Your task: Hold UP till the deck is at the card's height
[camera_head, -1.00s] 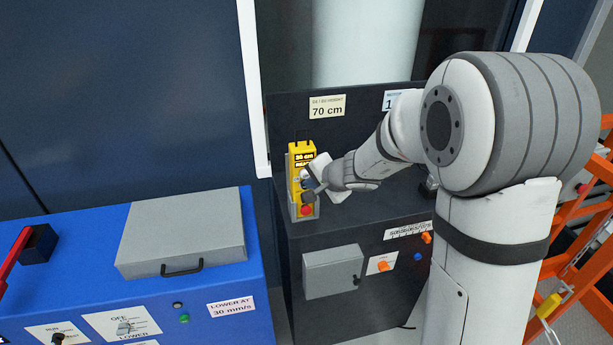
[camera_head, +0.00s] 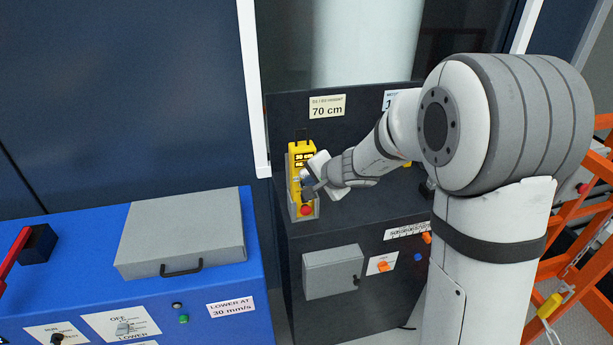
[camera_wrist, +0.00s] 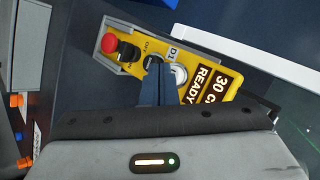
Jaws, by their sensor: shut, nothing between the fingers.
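The yellow control pendant (camera_head: 300,155) stands in a grey holder on the dark console. In the wrist view the pendant (camera_wrist: 196,84) shows a red button (camera_wrist: 110,43), a black knob (camera_wrist: 127,51), a pale round button (camera_wrist: 180,73) and a display (camera_wrist: 212,85) reading "30 c", cut off, and "READY". My gripper (camera_wrist: 156,66) is shut and empty. Its fingertips are over the pendant, beside the pale button, and hide part of the face; I cannot tell whether they touch. My gripper also shows at the pendant in the head view (camera_head: 308,187). The card (camera_head: 327,107) reads "70 cm". The deck is not identifiable.
A blue cabinet (camera_head: 70,285) with a grey lidded box (camera_head: 185,232) stands at left. The dark console (camera_head: 350,222) carries a grey box (camera_head: 333,271) and orange knobs on its front. An orange frame (camera_head: 585,245) stands at right, behind my arm.

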